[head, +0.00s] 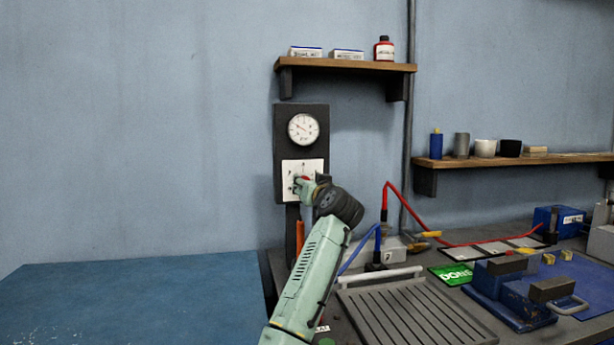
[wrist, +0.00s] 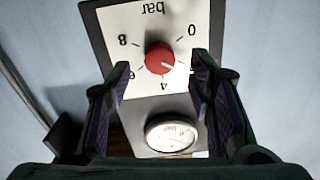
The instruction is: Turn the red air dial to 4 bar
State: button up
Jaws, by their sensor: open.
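The red air dial (wrist: 160,58) is a round knob on a white plate (wrist: 150,18) marked "bar", which appears upside down in the wrist view. The figures 0, 4, 6 and 8 show; the 2 is not visible. The dial's pale pointer mark faces lower right in that view, between the 4 and the right finger. My gripper (wrist: 159,72) is open, with one finger on each side of the dial and a gap at both sides. In the head view my gripper (head: 306,185) is at the plate (head: 312,164) and mostly covers the dial.
A round gauge (head: 303,129) sits above the plate on the dark panel (head: 281,142). A shelf (head: 345,65) with boxes and a red bottle (head: 384,49) hangs above. The bench at right holds a grooved tray (head: 415,315), cables and blue tools. A blue surface (head: 140,300) at left is clear.

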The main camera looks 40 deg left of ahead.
jog(key=shift+p+x, duration=0.55)
jog(key=shift+x, duration=1.1)
jog(key=shift+c, duration=0.4)
grip_shut()
